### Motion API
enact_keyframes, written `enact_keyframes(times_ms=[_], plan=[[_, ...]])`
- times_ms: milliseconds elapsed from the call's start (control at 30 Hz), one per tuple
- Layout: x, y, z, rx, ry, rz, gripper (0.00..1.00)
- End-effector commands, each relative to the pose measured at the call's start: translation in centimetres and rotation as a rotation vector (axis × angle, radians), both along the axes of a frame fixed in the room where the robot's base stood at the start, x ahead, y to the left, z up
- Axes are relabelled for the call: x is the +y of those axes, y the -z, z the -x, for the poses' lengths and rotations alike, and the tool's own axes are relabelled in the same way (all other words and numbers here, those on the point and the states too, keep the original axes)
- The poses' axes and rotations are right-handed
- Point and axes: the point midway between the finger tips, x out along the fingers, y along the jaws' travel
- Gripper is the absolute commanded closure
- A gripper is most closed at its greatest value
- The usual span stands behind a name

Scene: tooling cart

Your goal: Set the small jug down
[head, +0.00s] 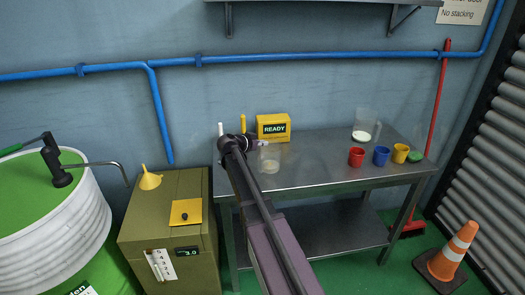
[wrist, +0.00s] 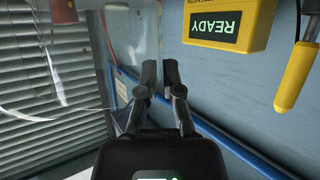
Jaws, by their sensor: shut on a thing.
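The small jug (head: 269,161) is clear, with a pale content low inside, and shows at the left end of the steel table (head: 320,165) in the head view. My gripper (head: 257,143) is beside its upper part, shut on it. In the wrist view my gripper's two fingers (wrist: 157,78) are close together, and faint clear edges of the jug (wrist: 42,65) show at the left. The grip point is hard to make out. I cannot tell whether the jug's base touches the table.
A yellow READY box (head: 272,126) stands behind the jug. A larger clear jug (head: 366,126) with white content stands farther right, near red (head: 356,157), blue (head: 381,156) and yellow (head: 400,153) cups. The table's middle is clear.

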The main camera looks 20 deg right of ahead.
Motion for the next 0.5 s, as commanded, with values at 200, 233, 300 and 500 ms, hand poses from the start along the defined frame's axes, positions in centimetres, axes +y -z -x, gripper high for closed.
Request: enact_keyframes(times_ms=[200, 233, 300, 500], plan=[[-0.01, 1.61, 0.0, 0.001, 0.0, 0.001, 1.0], [-0.01, 1.66, 0.0, 0.001, 0.0, 0.001, 1.0], [-0.01, 1.7, -0.01, 0.001, 0.0, 0.001, 1.0], [-0.01, 1.62, 0.0, 0.001, 0.0, 0.001, 1.0]])
